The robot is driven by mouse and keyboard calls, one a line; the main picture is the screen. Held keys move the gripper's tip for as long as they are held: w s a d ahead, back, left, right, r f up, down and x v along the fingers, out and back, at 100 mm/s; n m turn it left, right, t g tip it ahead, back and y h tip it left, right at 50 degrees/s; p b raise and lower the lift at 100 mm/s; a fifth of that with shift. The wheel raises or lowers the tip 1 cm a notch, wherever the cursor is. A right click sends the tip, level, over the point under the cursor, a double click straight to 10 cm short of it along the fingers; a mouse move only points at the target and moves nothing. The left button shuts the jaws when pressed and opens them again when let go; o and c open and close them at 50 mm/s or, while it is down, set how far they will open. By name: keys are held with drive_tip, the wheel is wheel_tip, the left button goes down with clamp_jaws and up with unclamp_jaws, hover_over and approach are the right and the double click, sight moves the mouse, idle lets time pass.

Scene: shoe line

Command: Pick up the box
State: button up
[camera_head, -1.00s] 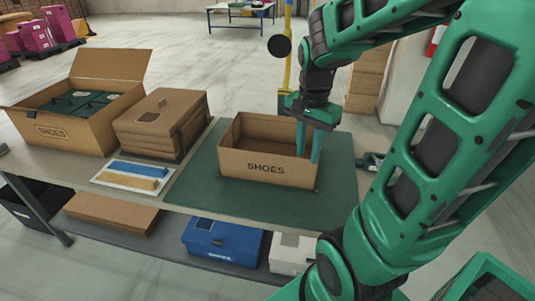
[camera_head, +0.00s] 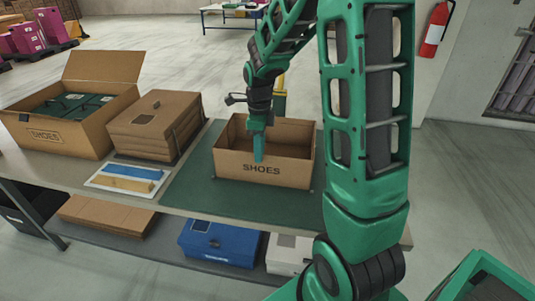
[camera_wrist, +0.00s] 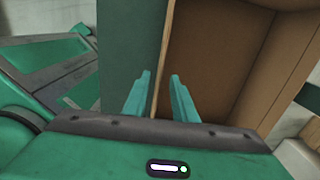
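The box is an open cardboard box marked SHOES (camera_head: 234,163), standing upright on the green mat (camera_head: 187,185) of the table. My gripper (camera_head: 258,157) is at its front wall, with one finger showing outside, above the lettering. The other finger is hidden in the head view. In the wrist view my gripper (camera_wrist: 160,80) has its two fingers apart, one on each side of the box wall (camera_wrist: 166,60). Gaps show between the fingers and the wall. The brown inside of the box (camera_wrist: 215,55) looks empty where it shows.
A stack of flat cardboard (camera_head: 150,128) and a larger open box (camera_head: 45,138) stand left. A white tray (camera_head: 105,184) with blue and tan pieces lies left of the mat. A blue box (camera_head: 218,242) and a white box (camera_head: 287,255) are on the lower shelf.

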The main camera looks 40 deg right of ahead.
hover_over(261, 183)
wheel_tip(261, 183, down, 5)
drive_tip(key=shift+d+f, duration=0.15)
drive_tip(key=shift+f, duration=2.9)
drive_tip(key=shift+w, duration=0.1)
clamp_jaws()
